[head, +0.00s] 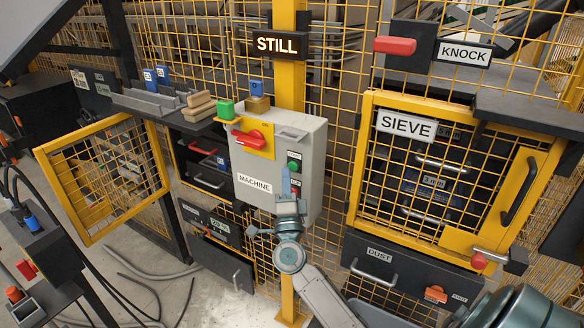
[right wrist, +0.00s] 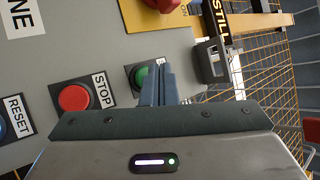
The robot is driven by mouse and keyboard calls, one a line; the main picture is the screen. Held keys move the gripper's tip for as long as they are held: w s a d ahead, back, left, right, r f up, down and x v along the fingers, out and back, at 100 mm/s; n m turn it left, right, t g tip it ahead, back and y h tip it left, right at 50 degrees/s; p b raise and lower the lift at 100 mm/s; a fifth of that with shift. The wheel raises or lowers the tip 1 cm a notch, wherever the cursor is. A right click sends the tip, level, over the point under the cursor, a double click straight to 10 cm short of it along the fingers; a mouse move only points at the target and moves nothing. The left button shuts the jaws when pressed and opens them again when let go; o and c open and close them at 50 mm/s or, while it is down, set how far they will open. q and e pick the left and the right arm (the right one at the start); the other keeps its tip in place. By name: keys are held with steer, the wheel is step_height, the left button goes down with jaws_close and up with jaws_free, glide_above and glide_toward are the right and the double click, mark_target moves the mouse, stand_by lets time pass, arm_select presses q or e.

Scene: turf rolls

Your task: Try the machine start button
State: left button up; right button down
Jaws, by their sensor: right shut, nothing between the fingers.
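The grey machine box (head: 262,158), labelled MACHINE, stands on the yellow post in the head view. The green start button (head: 293,167) is on its face; in the right wrist view it also shows as a green disc (right wrist: 142,77), partly hidden behind my fingers. My right gripper (head: 291,180) is shut and empty, its blue fingertips just below the green button in the head view. I cannot tell whether they touch it. The red STOP button (right wrist: 74,98) and blue RESET button (right wrist: 2,130) show in the right wrist view. My left gripper is not in view.
A red switch handle (head: 249,137) sits on a yellow plate on the box. A sign (head: 278,45) above reads STILL. The sieve cage (head: 372,105) is at right, with the dust drawer (head: 400,270) below. An open yellow mesh door (head: 82,230) stands at left.

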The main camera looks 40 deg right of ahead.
steer(key=a, duration=0.1)
steer(key=s+a, duration=0.1)
steer(key=a, duration=0.1)
steer(key=s+a, duration=0.1)
steer(key=shift+a, duration=0.3)
stand_by(0.9)
